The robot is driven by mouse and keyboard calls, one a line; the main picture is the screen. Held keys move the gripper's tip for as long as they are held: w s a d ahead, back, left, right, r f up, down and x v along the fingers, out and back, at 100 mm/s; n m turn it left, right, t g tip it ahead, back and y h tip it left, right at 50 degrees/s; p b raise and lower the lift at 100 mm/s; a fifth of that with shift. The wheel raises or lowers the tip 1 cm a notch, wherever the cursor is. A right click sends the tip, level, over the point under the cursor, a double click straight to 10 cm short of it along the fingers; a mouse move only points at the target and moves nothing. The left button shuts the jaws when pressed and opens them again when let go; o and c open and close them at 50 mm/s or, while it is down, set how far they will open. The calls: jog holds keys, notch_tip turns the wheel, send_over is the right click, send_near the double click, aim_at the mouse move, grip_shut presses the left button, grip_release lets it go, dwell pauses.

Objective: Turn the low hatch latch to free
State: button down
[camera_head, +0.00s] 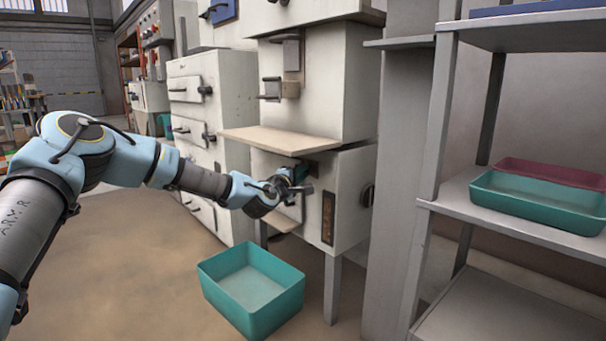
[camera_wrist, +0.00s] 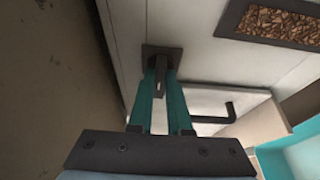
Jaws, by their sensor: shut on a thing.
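The low hatch latch (camera_wrist: 159,66) shows in the wrist view as a dark square plate with a short lever on the pale machine front. My gripper (camera_wrist: 161,80) has its two teal fingers on either side of that lever and is shut on it. The low hatch (camera_wrist: 198,101) is a pale panel just beside the latch, with a dark bent handle (camera_wrist: 229,112). In the head view my gripper (camera_head: 296,180) is at the lower cabinet front, under the beige shelf. There my gripper and wrist mostly hide the latch and hatch.
A beige shelf (camera_head: 279,140) juts out just above my gripper. A teal bin (camera_head: 250,287) stands on the floor below. A pellet window (camera_head: 328,218) is right of the hatch. A grey post and rack (camera_head: 440,125) stand at right. Floor at left is clear.

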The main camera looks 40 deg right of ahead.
jog(key=shift+f, duration=0.1)
dwell(0.5)
jog(key=m+g+h+b, duration=0.1)
jog(key=m+g+b, duration=0.1)
jog(key=m, duration=0.5)
jog(key=m+g+h+b, duration=0.2)
jog(key=m+b, duration=0.1)
jog(key=m, duration=0.4)
jog(key=m+g+h+b, duration=0.2)
jog(key=m+g+b, duration=0.1)
jog(key=m, duration=0.5)
jog(key=shift+w+f+b, duration=0.3)
jog(key=shift+w+f, duration=0.1)
jog(key=shift+m, duration=0.4)
jog(key=c, duration=0.9)
grip_release()
jog(key=shift+o, duration=0.2)
jog(key=shift+w, duration=0.1)
jog(key=p+v, duration=0.4)
jog(key=v, duration=0.6)
jog(key=shift+a+f, duration=0.25)
jog(key=shift+f, duration=0.15)
